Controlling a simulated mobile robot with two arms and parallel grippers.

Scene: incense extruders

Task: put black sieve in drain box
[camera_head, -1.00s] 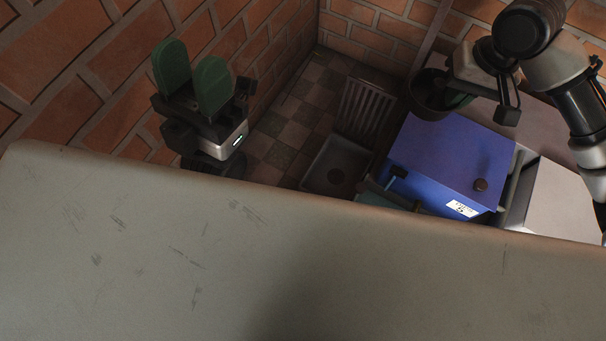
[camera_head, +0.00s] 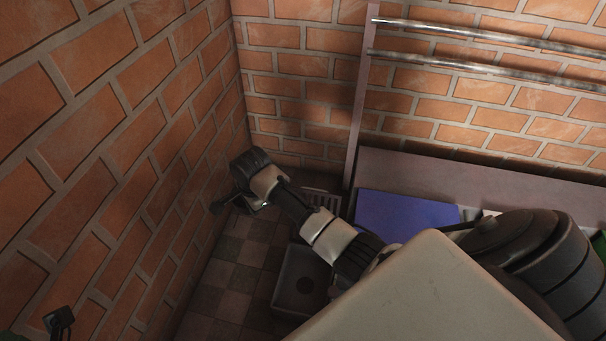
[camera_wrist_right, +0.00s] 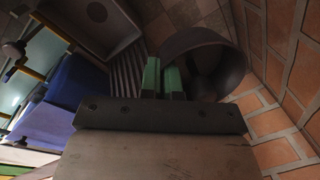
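The black sieve (camera_wrist_right: 228,62) is a dark round bowl in the right wrist view. My right gripper (camera_wrist_right: 163,78) has its green fingers close together at the sieve's rim and appears to grip it. In the head view my right gripper (camera_head: 248,200) is by the left wall, beyond the drain box, and the sieve is mostly hidden there. The drain box (camera_head: 285,292) is a grey open box with a round hole, on the floor; my arm partly covers it. It also shows in the right wrist view (camera_wrist_right: 78,28), left of the sieve. A black part of my left gripper (camera_head: 60,320) shows at the lower left.
A slatted grate (camera_head: 322,199) lies behind the drain box, partly covered by my arm. A blue box (camera_head: 405,214) stands to the right. Brick walls (camera_head: 150,120) close in the left and back. The checkered floor (camera_head: 232,275) left of the drain box is clear.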

